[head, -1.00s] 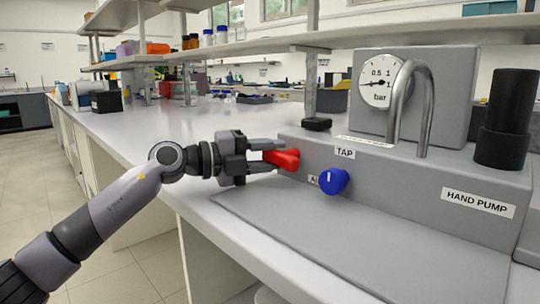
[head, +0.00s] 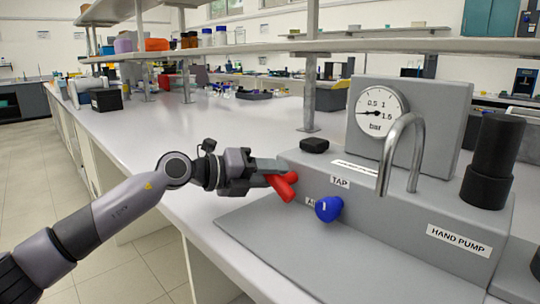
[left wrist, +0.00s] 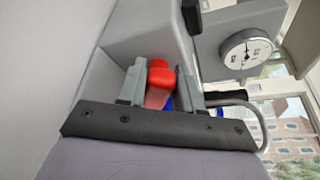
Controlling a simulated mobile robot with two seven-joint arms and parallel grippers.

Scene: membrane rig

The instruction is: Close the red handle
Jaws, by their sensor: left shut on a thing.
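The red handle (head: 281,188) is on the left part of the grey rig's front, near the TAP label. It slants, with its free end pointing down and toward the front. My left gripper (head: 268,175) comes in from the left and is shut on the red handle. In the left wrist view the red handle (left wrist: 160,76) shows between the two grey fingers (left wrist: 162,88). The fingers hide part of the handle. My right gripper is in neither view.
A blue knob (head: 328,209) sticks out just right of the red handle. The grey rig (head: 400,212) carries a pressure gauge (head: 372,108), a bent metal pipe (head: 413,150) and a black pump cylinder (head: 493,150). A flat grey base (head: 300,250) lies in front.

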